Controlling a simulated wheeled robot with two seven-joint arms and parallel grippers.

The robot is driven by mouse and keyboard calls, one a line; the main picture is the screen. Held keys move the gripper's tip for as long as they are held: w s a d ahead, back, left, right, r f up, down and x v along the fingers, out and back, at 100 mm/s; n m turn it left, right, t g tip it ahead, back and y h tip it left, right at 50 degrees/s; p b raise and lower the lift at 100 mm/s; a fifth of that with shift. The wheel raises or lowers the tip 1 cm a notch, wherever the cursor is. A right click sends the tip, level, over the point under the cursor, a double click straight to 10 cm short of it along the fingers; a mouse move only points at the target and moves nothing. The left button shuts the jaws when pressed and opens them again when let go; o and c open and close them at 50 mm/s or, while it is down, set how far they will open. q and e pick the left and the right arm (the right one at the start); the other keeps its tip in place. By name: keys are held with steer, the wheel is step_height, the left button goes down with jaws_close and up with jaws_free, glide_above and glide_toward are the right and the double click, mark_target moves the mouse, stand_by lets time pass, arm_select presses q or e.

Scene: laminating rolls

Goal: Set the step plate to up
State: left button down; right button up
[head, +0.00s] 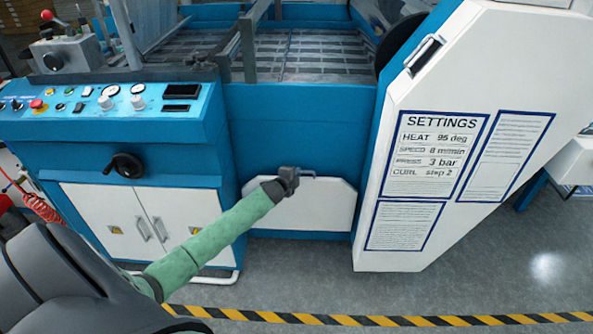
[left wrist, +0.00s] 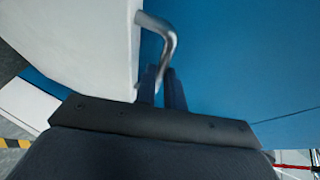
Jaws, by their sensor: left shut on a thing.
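The step plate (head: 325,208) appears to be the white panel low on the machine's blue front, with a metal bar handle (head: 306,173) at its top edge. In the left wrist view the white plate (left wrist: 85,40) fills the upper left and its bent handle (left wrist: 166,35) runs down between my fingers. My left gripper (head: 292,175) is at the handle; its two dark fingers (left wrist: 162,88) are closed on the bar. The gripper and forearm cover part of the plate's left side. My right gripper is in neither view.
A control panel (head: 130,103) with knobs and a handwheel (head: 127,165) stands left, above white cabinet doors (head: 140,222). A white side housing (head: 405,245) with a settings sheet (head: 434,155) stands right. Grey floor (head: 480,265) is clear, with a striped line (head: 380,320) in front.

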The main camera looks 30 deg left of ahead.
arm_select(q)
steer(key=shift+s+f, duration=0.1)
steer(key=shift+f, duration=0.1)
steer(key=c, duration=1.5)
jaws_free()
steer(key=shift+v, duration=3.9)
steer(key=shift+r, duration=0.1)
